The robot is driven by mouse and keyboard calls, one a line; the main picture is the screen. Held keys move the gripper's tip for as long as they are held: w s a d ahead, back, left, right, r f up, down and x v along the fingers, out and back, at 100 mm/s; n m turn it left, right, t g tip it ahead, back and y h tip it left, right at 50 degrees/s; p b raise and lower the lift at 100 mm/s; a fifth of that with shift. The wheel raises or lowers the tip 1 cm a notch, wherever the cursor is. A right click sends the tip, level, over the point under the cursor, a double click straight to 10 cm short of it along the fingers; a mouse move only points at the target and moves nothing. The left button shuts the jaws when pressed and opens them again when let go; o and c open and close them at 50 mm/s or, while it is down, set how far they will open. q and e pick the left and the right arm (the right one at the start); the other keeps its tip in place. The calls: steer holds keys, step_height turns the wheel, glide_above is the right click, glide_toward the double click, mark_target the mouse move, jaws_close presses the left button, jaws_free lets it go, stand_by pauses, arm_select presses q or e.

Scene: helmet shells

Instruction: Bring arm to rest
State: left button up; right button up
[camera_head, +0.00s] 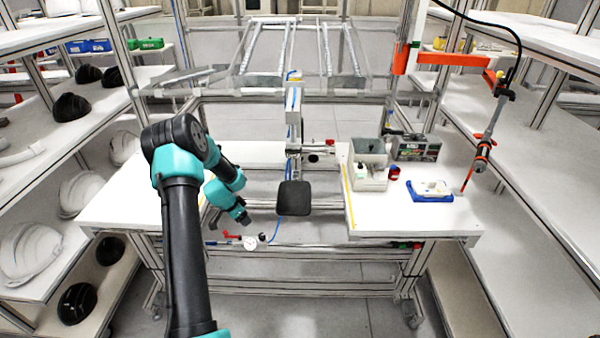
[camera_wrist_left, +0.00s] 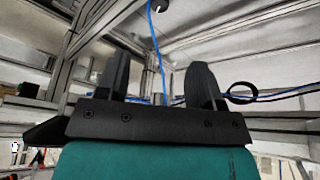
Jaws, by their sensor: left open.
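My left arm rises from the bottom of the head view, bends at a high elbow, and reaches down over the gap in the middle of the workbench. Its gripper (camera_head: 244,219) is small and dark there, left of a black square pad. In the left wrist view the two black fingers of my left gripper (camera_wrist_left: 160,82) stand apart with nothing between them. Metal frame bars and a blue cable (camera_wrist_left: 158,45) show beyond them. My right gripper is in neither view.
The white workbench (camera_head: 115,205) has a central fixture with the black pad (camera_head: 294,198). On its right are a grey bin (camera_head: 370,180), a blue-and-white tray (camera_head: 430,191) and a hanging screwdriver (camera_head: 483,150). White helmet shells (camera_head: 30,250) and black ones line the left shelves.

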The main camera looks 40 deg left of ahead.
arm_select(q)
steer(key=s+d+f+n+g+h, duration=0.1)
steer(key=d+f, duration=0.2)
steer(key=d, duration=1)
steer(key=s+d+f+n+g+h, duration=0.1)
steer(key=d+f, duration=0.2)
steer(key=d, duration=0.9)
steer(key=s+d+n, duration=0.1)
steer(key=s+d, duration=0.4)
steer(key=d, duration=0.4)
steer(key=s+d+n+g, duration=0.1)
steer(key=s+d, duration=0.5)
steer(key=d, duration=0.3)
steer(key=shift+s+d+r+n+g, duration=0.2)
steer(key=shift+n+g, duration=0.1)
steer(key=shift+n, duration=0.1)
steer(key=shift+a, duration=0.1)
